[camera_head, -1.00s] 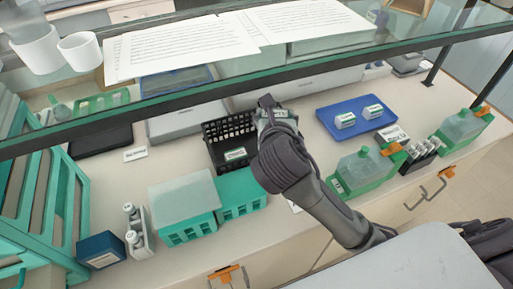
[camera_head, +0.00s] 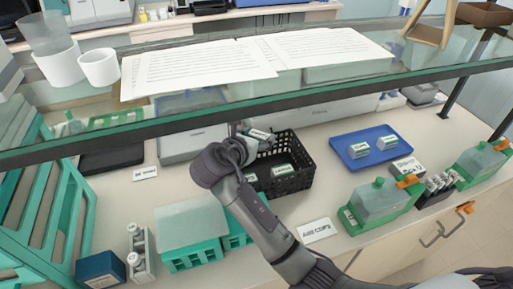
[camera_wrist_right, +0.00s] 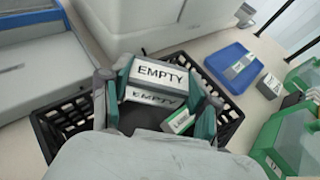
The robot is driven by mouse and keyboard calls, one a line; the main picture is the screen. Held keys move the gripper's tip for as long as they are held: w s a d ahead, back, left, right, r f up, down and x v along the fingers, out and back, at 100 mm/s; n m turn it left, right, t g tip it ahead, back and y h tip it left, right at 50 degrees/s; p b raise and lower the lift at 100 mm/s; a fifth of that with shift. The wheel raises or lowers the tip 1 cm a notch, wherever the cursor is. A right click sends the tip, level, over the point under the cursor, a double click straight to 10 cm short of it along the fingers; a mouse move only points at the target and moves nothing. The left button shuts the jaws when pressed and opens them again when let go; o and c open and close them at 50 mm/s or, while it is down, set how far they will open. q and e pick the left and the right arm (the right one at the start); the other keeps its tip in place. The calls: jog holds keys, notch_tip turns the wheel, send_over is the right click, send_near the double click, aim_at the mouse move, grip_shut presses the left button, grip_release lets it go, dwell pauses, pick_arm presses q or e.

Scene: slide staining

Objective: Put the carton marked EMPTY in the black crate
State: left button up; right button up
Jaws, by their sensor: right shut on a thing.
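The white carton marked EMPTY (camera_wrist_right: 160,74) is between the fingers of my right gripper (camera_wrist_right: 158,100) in the right wrist view. In the head view this carton (camera_head: 262,135) shows at the back left rim of the black crate (camera_head: 302,160), at the end of my right arm. It looks held above the crate, though its exact height is hard to tell. The black crate (camera_wrist_right: 62,125) shows on both sides of the fingers in the wrist view. A small carton with a green label (camera_wrist_right: 180,121) lies in the crate. My left gripper is not in view.
A blue tray (camera_head: 345,155) with two small cartons stands right of the crate. Teal boxes (camera_head: 190,230) stand front left. A glass shelf (camera_head: 320,92) with papers crosses above the bench.

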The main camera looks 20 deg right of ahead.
jog(key=shift+w+f, duration=0.2)
jog(key=shift+w, duration=0.15)
jog(key=shift+f, duration=2.05)
jog(key=shift+f+p, duration=0.3)
jog(key=shift+p, duration=0.05)
jog(key=shift+f, duration=0.3)
jog(key=o, duration=0.9)
